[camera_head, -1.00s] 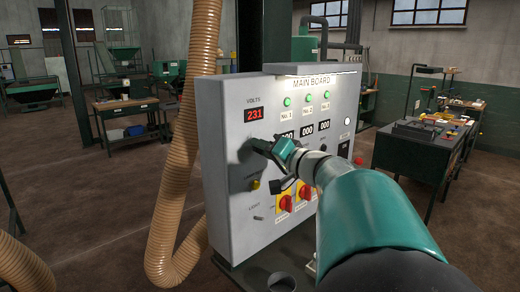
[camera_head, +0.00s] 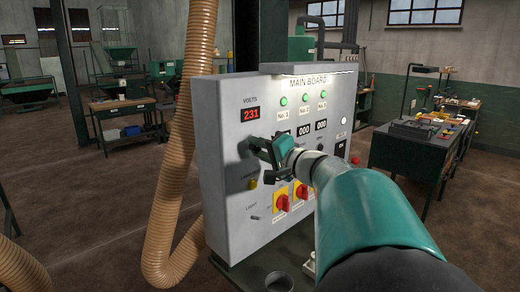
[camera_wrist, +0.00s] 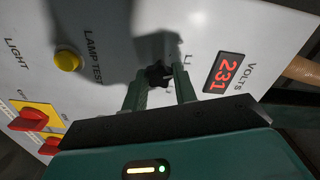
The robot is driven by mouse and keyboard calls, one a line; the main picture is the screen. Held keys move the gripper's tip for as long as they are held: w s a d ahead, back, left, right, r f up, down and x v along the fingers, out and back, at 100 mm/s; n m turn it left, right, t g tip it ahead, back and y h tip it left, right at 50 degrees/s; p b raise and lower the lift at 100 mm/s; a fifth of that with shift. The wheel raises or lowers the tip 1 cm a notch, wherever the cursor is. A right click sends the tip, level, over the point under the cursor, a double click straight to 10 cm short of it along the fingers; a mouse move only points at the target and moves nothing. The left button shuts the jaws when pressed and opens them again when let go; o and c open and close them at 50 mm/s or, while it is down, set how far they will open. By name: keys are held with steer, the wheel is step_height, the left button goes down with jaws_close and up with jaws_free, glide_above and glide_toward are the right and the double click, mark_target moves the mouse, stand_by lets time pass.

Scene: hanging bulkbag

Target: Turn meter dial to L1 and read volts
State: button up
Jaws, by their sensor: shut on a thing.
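The main board (camera_head: 230,170) is a grey upright panel. Its red VOLTS display (camera_head: 251,114) reads 231; it also shows in the wrist view (camera_wrist: 224,73). Below the display, my gripper (camera_head: 258,150) is at the panel face. In the wrist view my gripper (camera_wrist: 160,84) has its two green fingers on either side of a small black dial knob (camera_wrist: 158,75) and is shut on it. A label beginning with L (camera_wrist: 187,61) shows beside the right finger, partly hidden. The knob's pointer setting cannot be made out.
A yellow lamp test button (camera_wrist: 68,61) and red rotary switches (camera_head: 282,202) on yellow plates are close by on the panel. A ribbed tan hose (camera_head: 180,150) hangs left of the board. A dark workbench (camera_head: 410,150) stands to the right.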

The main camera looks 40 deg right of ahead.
steer(key=o, duration=1)
steer(key=shift+s, duration=0.15)
steer(key=s, duration=1.3)
steer(key=shift+s+d, duration=0.2)
steer(key=shift+s, duration=0.1)
